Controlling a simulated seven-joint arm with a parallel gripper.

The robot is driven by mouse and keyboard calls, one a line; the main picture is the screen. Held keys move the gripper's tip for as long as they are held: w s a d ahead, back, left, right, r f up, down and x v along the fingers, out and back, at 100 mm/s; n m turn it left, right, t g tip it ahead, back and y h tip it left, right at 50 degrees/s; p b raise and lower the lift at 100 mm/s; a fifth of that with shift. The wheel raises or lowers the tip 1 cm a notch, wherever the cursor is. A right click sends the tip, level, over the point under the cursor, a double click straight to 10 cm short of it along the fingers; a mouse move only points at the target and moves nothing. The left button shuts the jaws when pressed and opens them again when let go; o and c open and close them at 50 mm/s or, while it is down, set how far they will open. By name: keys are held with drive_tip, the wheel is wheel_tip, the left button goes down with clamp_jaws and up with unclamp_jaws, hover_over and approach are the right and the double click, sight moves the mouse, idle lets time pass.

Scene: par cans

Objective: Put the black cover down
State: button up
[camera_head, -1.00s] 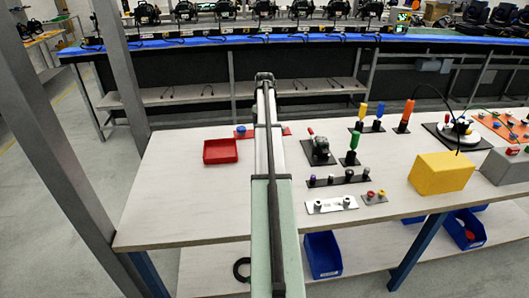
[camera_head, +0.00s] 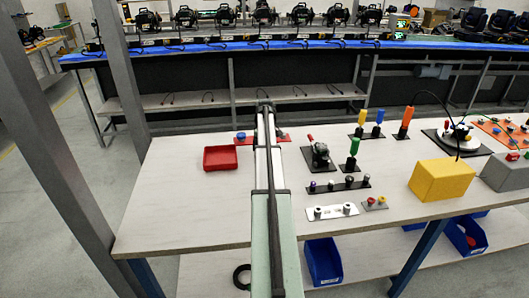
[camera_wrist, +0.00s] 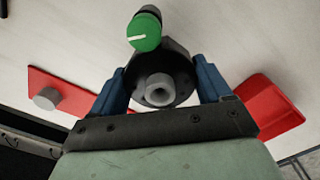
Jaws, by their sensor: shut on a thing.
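My gripper's blue fingers (camera_wrist: 162,88) close around the sides of a dark piece with a grey round hub, which I take for the black cover (camera_wrist: 178,66). It is in the wrist view. I cannot tell whether it touches anything below. In the head view my arm hides the fingers and the held piece. A red plate (camera_wrist: 62,90) with a grey knob lies to the left of the fingers in the wrist view. It also shows behind my arm in the head view (camera_head: 283,138), with a blue knob (camera_head: 240,135) by its left end.
A green knob (camera_wrist: 146,38) with a white mark stands close beyond the fingertips in the wrist view. A red tray (camera_head: 220,158) is left of my arm. Right of it are a black fixture (camera_head: 320,156), small button plates and a yellow box (camera_head: 441,179). The table's left front is clear.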

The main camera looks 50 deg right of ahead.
drive_tip(key=shift+f, duration=0.85)
drive_tip(key=shift+f, duration=0.1)
drive_tip(key=o, duration=0.9)
wheel_tip(320, 180, up, 12)
drive_tip(key=shift+r, duration=0.15)
